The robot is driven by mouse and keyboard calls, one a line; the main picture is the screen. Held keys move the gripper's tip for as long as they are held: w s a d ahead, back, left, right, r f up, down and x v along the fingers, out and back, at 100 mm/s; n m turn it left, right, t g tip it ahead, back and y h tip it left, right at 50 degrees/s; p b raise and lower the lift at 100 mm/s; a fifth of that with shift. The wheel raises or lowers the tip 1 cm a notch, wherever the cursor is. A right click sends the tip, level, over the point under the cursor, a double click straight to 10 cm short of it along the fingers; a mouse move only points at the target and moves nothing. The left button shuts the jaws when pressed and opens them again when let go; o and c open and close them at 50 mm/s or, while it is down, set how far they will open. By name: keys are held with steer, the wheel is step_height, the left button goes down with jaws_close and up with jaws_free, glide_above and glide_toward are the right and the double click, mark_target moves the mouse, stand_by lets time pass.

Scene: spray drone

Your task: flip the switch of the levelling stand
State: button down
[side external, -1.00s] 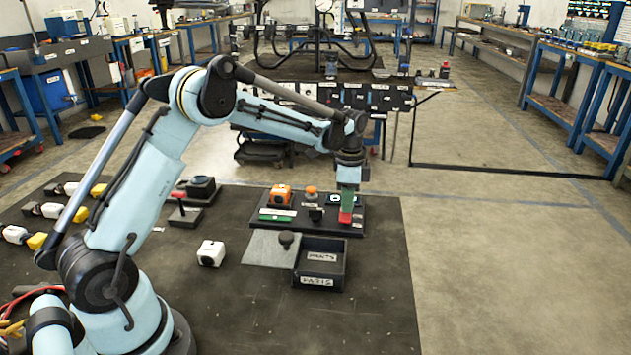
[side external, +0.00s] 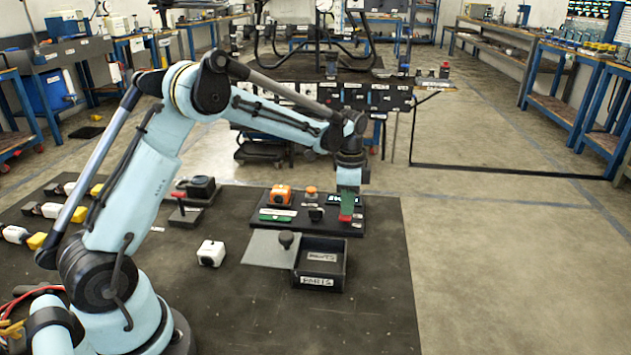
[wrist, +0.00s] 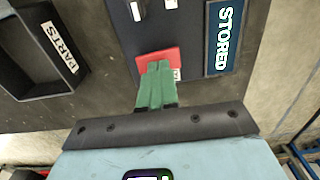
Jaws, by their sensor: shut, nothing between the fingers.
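My gripper (wrist: 156,84) has green fingers, shut together with nothing between them. In the side view the gripper (side external: 347,204) points down at the right end of a dark panel (side external: 285,225). The fingertips are over a flat red piece (wrist: 160,58) and overlap it; I cannot tell whether they touch. It also shows in the side view (side external: 345,218). A small display (wrist: 222,38) beside it reads "STORED". A small black part with a white face (wrist: 137,10) is farther up the panel. No part is clearly marked as the levelling stand's switch.
An open black PARTS bin (side external: 320,264) stands in front of the panel.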

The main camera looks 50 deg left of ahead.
step_height(320, 180, up, 14)
steer(key=w+a, duration=0.1)
steer(key=a, duration=0.1)
steer(key=shift+w, duration=0.4)
steer(key=shift+f, duration=0.1)
stand_by(0.4)
